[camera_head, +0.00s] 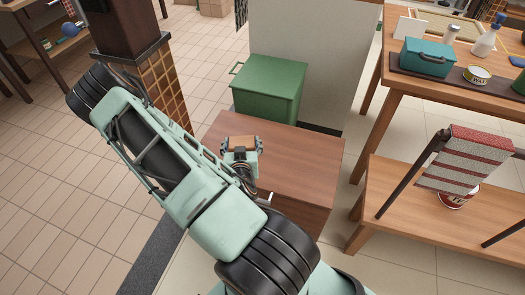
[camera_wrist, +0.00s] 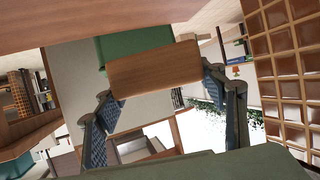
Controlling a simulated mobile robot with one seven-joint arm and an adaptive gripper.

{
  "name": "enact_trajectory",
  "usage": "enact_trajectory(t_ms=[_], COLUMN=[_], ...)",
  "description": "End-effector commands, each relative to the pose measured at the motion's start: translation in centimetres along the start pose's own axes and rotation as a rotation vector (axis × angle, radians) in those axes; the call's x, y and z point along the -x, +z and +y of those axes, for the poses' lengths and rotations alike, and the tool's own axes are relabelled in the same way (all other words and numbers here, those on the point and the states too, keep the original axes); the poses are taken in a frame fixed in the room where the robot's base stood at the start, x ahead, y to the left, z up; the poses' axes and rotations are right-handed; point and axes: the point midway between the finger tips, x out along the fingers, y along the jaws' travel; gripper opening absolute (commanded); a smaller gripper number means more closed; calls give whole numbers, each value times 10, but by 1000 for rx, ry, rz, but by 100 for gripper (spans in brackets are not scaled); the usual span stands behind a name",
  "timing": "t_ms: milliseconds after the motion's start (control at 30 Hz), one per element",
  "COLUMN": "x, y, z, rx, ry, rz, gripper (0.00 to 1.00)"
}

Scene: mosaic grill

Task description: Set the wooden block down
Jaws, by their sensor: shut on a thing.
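The wooden block (camera_head: 241,142) is a small brown piece held between the fingers of my gripper (camera_head: 240,155). In the wrist view the block (camera_wrist: 155,67) fills the space between the two patterned fingers (camera_wrist: 160,87), which press on its ends. In the head view the gripper and block appear over the brown wooden top of a low cabinet (camera_head: 305,155). Its surface also shows along the upper edge of the wrist view (camera_wrist: 80,12). There the block looks apart from it, but its exact height is unclear.
A green lidded bin (camera_head: 270,85) stands behind the cabinet, near a pale panel (camera_head: 312,40). A tiled brown pillar (camera_head: 165,95) is at left. The cabinet top around the block looks clear.

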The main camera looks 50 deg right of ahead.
Motion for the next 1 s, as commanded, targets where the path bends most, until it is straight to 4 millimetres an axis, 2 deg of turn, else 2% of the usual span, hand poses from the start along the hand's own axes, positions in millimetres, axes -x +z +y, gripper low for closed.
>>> enact_trajectory(t_ms=[167,400,600,900,1000], x=[-28,-84,-120,-140,-148], y=[4,10,35,46,59], z=[-16,-50,-65,-75,-77], rx=[-2,-1,0,-1,1], ry=[-4,-3,0,0,1], rz=[6,6,2,3,0], gripper=[37,37,37,37,37])
